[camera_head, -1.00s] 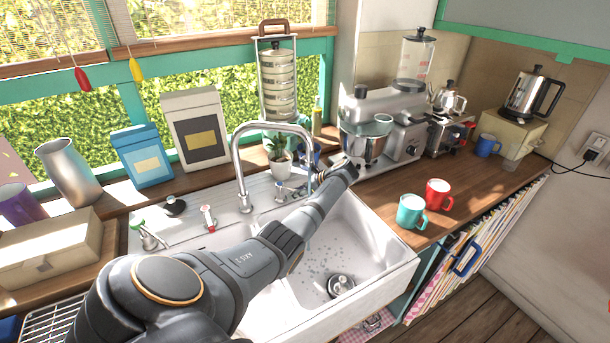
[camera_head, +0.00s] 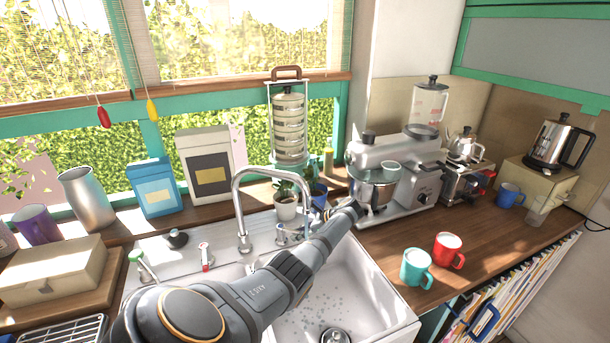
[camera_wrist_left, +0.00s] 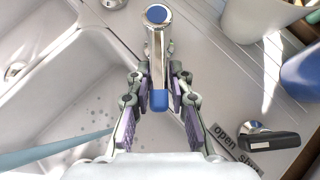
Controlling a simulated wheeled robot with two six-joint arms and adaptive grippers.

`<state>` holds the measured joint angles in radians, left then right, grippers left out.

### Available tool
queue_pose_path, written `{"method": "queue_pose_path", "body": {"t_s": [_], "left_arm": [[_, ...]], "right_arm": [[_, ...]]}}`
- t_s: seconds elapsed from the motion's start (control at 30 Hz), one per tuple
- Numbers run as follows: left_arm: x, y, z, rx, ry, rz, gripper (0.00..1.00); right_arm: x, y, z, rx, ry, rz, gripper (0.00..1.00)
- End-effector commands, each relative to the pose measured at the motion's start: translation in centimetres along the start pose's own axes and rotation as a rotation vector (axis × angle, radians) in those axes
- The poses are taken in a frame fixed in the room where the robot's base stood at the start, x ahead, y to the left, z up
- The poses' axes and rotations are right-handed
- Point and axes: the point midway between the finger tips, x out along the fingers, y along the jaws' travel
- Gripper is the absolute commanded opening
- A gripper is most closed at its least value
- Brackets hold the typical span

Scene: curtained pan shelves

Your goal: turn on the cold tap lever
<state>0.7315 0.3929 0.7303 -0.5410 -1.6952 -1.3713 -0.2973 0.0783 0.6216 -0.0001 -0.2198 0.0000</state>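The cold tap lever is a chrome lever with a blue tip (camera_wrist_left: 159,101) and a blue dot on its cap, seen in the left wrist view. My left gripper (camera_wrist_left: 159,88) is open, with one purple-padded finger on each side of the lever. Narrow gaps show beside the lever; contact is unclear. In the head view the cold tap (camera_head: 282,236) stands right of the curved spout (camera_head: 240,205), on the back rim of the white sink (camera_head: 385,300). My left arm reaches across the sink and largely hides the left gripper (camera_head: 298,231). My right gripper is out of view.
A red-marked tap (camera_head: 206,257) and a green-handled lever (camera_head: 146,268) stand left of the spout. A potted plant (camera_head: 286,208) is close behind the cold tap. A black-handled lever (camera_wrist_left: 265,140) beside an "open" label shows in the wrist view. Mugs (camera_head: 416,268) stand right of the sink.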

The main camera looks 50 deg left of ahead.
Motion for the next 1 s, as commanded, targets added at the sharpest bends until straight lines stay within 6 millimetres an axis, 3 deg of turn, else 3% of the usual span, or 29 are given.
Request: {"method": "queue_pose_path", "body": {"t_s": [0.13,0.47,1.0], "left_arm": [[0.0,0.0,-0.1,0.001,0.001,-0.002,0.41],[-0.2,-0.1,-0.1,0.001,0.001,-0.003,0.41],[-2.1,-0.1,0.0,0.002,0.001,-0.003,0.41]], "right_arm": [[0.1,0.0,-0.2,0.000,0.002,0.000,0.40],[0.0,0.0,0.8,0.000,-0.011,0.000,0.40],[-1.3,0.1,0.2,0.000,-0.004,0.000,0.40]]}}
